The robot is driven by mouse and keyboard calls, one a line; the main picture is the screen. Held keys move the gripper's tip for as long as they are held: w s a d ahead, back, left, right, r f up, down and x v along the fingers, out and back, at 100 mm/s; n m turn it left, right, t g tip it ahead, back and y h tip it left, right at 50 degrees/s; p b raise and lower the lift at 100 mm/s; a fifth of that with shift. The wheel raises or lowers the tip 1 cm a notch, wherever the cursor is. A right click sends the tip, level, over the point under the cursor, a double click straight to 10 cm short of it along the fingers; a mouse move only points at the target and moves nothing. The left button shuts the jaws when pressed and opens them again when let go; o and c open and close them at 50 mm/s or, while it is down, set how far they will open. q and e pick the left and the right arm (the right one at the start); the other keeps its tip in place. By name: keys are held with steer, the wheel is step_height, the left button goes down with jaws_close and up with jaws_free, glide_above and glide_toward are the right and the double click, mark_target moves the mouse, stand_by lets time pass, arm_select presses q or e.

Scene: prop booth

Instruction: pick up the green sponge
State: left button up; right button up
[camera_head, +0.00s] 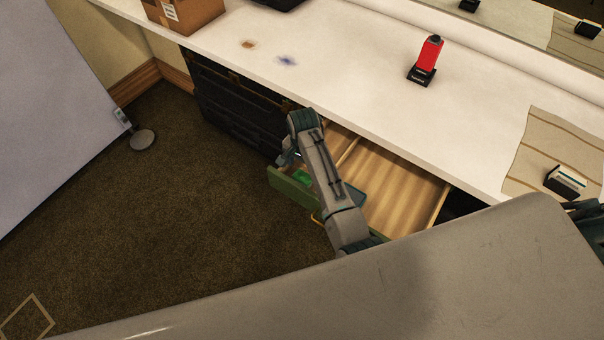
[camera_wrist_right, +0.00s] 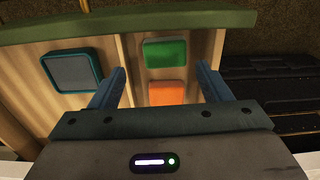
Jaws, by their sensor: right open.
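The green sponge (camera_head: 302,177) lies in an open wooden drawer (camera_head: 405,190), near its green front panel, partly hidden by my right arm in the head view. In the right wrist view the green sponge (camera_wrist_right: 166,53) is a rounded green block in a narrow compartment. An orange block (camera_wrist_right: 166,93) lies beside it, nearer the wrist camera. My right gripper (camera_wrist_right: 161,70) is open and empty over the drawer, its blue fingers to either side of these blocks in the picture and apart from the green sponge. My left gripper is not in view.
A grey piece with a blue frame (camera_wrist_right: 72,70) lies in the drawer's neighbouring compartment. A wooden divider separates the two. The white counter (camera_head: 340,95) overhangs the drawer and bears a red object on a black base (camera_head: 430,55). Dark drawers (camera_head: 235,100) stand alongside.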

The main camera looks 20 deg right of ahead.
mark_target(302, 178)
steer(key=shift+w+f+p, duration=0.15)
steer(key=shift+f+p, duration=0.1)
steer(key=shift+f, duration=1.05)
steer(key=shift+w+f+p, duration=0.2)
steer(key=shift+f, duration=1.05)
steer(key=shift+w+f+p, duration=0.15)
steer(key=shift+f+p, duration=0.1)
steer(key=shift+f, duration=1.05)
steer(key=c, duration=0.7)
